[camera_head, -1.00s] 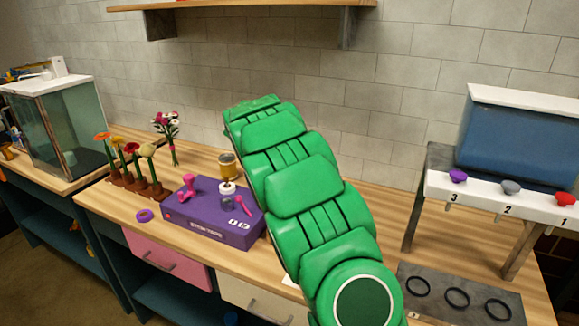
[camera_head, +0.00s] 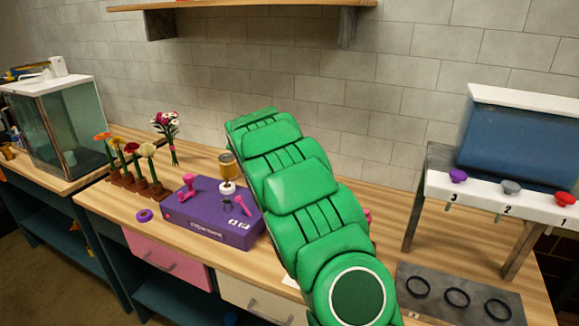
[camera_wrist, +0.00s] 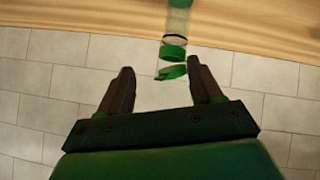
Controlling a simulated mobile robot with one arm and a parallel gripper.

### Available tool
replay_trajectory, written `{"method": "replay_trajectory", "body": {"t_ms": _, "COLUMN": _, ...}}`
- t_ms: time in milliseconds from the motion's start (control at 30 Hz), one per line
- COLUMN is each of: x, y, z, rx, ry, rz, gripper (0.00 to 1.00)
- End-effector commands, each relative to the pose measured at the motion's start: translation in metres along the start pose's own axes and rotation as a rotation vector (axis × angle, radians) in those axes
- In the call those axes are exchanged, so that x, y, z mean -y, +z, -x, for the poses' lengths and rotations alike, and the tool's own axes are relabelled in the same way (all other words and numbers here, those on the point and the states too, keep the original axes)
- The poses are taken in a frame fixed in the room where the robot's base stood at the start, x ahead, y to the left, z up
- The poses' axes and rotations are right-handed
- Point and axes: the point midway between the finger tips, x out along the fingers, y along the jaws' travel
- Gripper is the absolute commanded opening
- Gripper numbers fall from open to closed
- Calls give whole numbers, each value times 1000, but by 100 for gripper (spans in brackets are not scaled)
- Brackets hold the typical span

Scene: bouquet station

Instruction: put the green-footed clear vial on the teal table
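My gripper (camera_wrist: 160,78) is open. In the head view my green arm covers the middle, and the vial and my gripper do not show.
At right stand a blue tank (camera_head: 520,145) and a grey mat (camera_head: 435,308) with rings. A shelf (camera_head: 240,4) hangs above.

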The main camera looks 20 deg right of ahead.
Motion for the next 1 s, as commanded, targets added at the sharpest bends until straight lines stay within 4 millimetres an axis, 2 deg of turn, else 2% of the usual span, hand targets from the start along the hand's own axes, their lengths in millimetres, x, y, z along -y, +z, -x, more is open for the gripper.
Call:
{"method": "replay_trajectory", "body": {"t_ms": 300, "x": 0, "y": -1, "z": 1, "rx": -1, "ry": 0, "rz": 0, "gripper": 66}}
{"method": "replay_trajectory", "body": {"t_ms": 467, "x": 0, "y": -1, "z": 10, "rx": -2, "ry": -1, "rz": 0, "gripper": 66}}
{"method": "replay_trajectory", "body": {"t_ms": 1000, "x": -1, "y": -2, "z": 87, "rx": -3, "ry": 1, "rz": 0, "gripper": 66}}
